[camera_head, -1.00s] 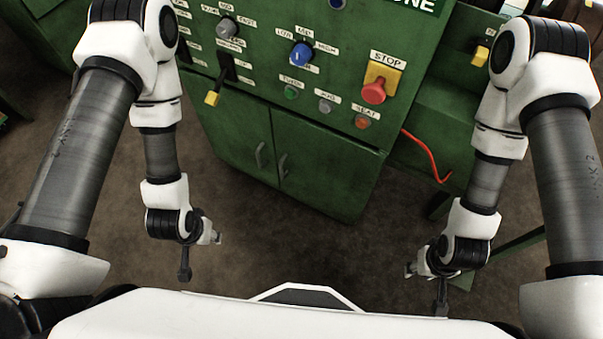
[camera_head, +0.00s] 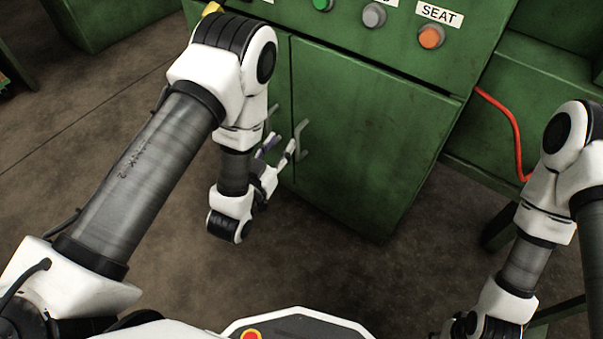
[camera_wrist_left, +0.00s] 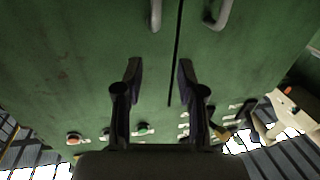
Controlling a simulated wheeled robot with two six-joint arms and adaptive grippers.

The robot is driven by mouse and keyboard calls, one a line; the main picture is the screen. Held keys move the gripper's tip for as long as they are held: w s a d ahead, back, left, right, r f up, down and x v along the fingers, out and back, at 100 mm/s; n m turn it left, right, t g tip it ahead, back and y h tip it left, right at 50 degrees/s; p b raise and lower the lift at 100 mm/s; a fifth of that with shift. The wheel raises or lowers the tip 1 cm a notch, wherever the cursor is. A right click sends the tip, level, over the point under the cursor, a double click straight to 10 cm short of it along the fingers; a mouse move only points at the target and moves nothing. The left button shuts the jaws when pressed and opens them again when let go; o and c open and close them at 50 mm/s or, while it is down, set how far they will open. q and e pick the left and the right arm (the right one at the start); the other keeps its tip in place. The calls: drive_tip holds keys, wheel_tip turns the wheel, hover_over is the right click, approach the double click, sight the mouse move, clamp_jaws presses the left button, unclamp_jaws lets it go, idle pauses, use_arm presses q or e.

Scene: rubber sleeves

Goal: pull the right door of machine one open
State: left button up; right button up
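The right door (camera_head: 355,130) of the green machine is closed flush, with a bar handle (camera_head: 300,140) by its left edge. The left wrist view is turned upside down; there this handle (camera_wrist_left: 155,14) hangs at the top, left of the door seam. My left gripper (camera_head: 281,149) is in front of the doors, close to the handle. In the left wrist view its two fingers (camera_wrist_left: 158,78) are spread with nothing between them, and the handle lies beyond the tips, roughly in line with the gap. My right gripper (camera_head: 463,326) is at the bottom edge, mostly cut off.
The left door (camera_wrist_left: 250,55) has its own handle (camera_wrist_left: 218,14) across the seam. Buttons, including an orange one (camera_head: 431,37), sit above the doors. A red hose (camera_head: 508,115) hangs at the right. The floor (camera_head: 330,255) before the right door is bare.

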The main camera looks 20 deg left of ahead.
use_arm(q)
wheel_tip(320, 180, down, 7)
drive_tip(key=b, duration=0.7)
hover_over(297, 157)
drive_tip(key=shift+w+r, duration=0.35)
drive_tip(key=shift+a, duration=0.1)
clamp_jaws()
use_arm(e)
wheel_tip(297, 157, down, 10)
